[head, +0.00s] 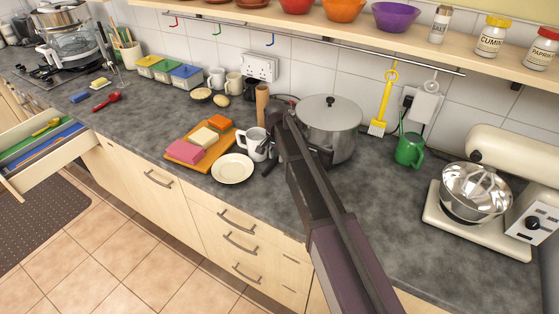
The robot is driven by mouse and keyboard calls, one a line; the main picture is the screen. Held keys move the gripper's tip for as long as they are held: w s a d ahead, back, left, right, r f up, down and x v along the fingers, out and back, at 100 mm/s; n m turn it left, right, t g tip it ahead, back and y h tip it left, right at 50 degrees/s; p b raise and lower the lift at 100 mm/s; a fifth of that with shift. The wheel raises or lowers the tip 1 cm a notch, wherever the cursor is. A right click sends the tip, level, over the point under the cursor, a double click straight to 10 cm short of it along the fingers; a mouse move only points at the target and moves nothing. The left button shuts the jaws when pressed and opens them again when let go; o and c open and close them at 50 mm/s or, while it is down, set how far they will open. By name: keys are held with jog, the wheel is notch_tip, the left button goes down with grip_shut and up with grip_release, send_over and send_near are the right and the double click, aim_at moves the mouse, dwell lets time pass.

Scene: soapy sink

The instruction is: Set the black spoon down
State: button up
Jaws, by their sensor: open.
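My arm reaches in from the lower right, and my gripper (266,156) is low over the counter, between the white mug and the large steel pot. Its dark fingers are open. I cannot pick out a black spoon for certain; dark parts around my gripper blend together, and my arm hides some of the counter behind it. A red spoon (106,102) lies on the counter at the far left, well away from my gripper.
A white mug (250,143), a cream plate (233,169) and an orange board (184,152) with sponge-like blocks are left of my gripper. The lidded steel pot (330,127) is close on its right. An open drawer (52,146) juts out left. The counter's right front is clear.

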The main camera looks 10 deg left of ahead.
jog(key=shift+f, duration=0.45)
dwell(0.3)
grip_shut()
